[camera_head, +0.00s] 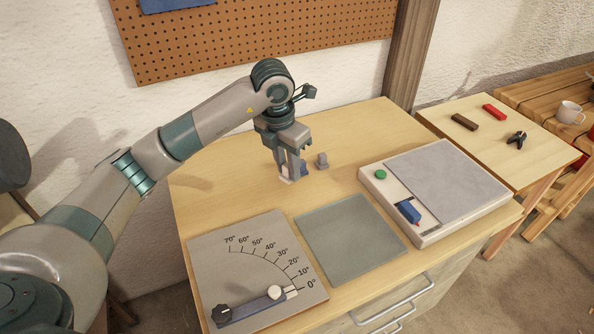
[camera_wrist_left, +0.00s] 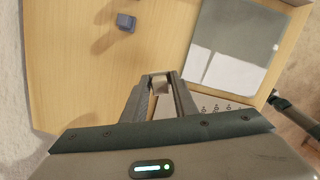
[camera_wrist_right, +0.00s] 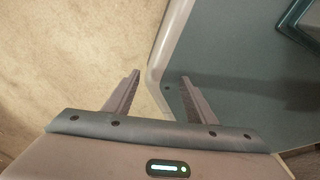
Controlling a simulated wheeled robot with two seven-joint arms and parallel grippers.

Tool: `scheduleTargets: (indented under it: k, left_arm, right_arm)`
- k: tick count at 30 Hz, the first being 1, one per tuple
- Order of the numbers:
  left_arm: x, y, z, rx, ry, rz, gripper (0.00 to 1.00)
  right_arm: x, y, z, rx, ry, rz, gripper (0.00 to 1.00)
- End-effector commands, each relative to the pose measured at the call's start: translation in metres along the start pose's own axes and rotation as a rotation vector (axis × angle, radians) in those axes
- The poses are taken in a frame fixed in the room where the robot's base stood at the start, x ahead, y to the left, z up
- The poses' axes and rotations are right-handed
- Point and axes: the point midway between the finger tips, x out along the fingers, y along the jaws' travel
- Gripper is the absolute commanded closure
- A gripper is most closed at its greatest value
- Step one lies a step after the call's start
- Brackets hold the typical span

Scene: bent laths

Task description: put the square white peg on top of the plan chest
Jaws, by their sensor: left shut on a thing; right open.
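The plan chest (camera_head: 235,190) has a pale wood top and drawers with metal handles at the front. My left gripper (camera_head: 291,176) points down, low over the back middle of this top. It is shut on a small pale piece, which looks like the square white peg (camera_head: 285,179); it also shows between the fingertips in the left wrist view (camera_wrist_left: 160,84). The fingers hide part of it, and I cannot tell whether it touches the wood. My right gripper (camera_wrist_right: 160,78) is open and empty in the right wrist view, and not in the head view.
A grey block (camera_head: 321,161) stands just right of the left gripper. An angle board (camera_head: 215,257) with a blue lath, a grey-green mat (camera_head: 350,238) and a white-framed unit (camera_head: 440,190) take up the front and right. The back left is bare.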

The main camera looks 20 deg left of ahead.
Motion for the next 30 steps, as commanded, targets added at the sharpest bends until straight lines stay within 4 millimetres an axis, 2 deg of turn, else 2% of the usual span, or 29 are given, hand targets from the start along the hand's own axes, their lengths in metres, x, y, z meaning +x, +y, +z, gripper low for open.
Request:
scheduleTargets:
  k: [3, 15, 21, 30]
  left_arm:
    - [0.009, 0.016, 0.007, -0.005, 0.004, 0.000, 0.95]
    - [0.057, 0.075, 0.037, -0.002, 0.003, 0.000, 0.95]
    - [0.067, 0.086, 0.042, 0.000, 0.001, 0.000, 0.95]
    - [0.068, 0.087, 0.043, 0.001, 0.000, 0.001, 0.95]
  right_arm:
    - [-0.009, 0.003, 0.015, 0.001, -0.036, 0.003, 0.49]
    - [-0.034, 0.002, 0.007, 0.001, -0.025, 0.002, 0.49]
    - [-0.037, 0.002, 0.007, 0.002, -0.024, 0.001, 0.49]
    - [-0.036, 0.002, 0.006, 0.001, -0.024, 0.001, 0.49]
